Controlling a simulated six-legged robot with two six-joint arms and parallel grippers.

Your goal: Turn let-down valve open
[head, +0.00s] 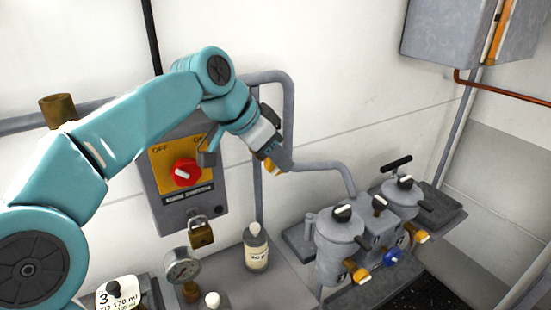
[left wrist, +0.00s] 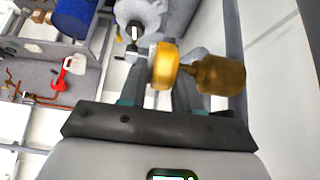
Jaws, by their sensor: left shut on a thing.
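My left gripper (head: 268,155) reaches in from the left, in front of the grey pipe at the wall. In the left wrist view the fingers (left wrist: 162,78) are shut on a yellow round knob (left wrist: 161,65). A brass fitting (left wrist: 220,75) joins its right side on a short stem. In the head view only a small part of the yellow knob (head: 273,167) shows at the fingertips; the gripper hides the rest. No label on it is readable, and I cannot tell how far it is turned. My right gripper is in neither view.
A switch panel (head: 166,158) with a red knob (head: 186,173) is left of the gripper, above a padlock (head: 200,232). Below are a gauge (head: 183,267) and a bottle (head: 256,248). Grey canisters (head: 335,245) with yellow handles and a blue knob (head: 391,258) stand at right.

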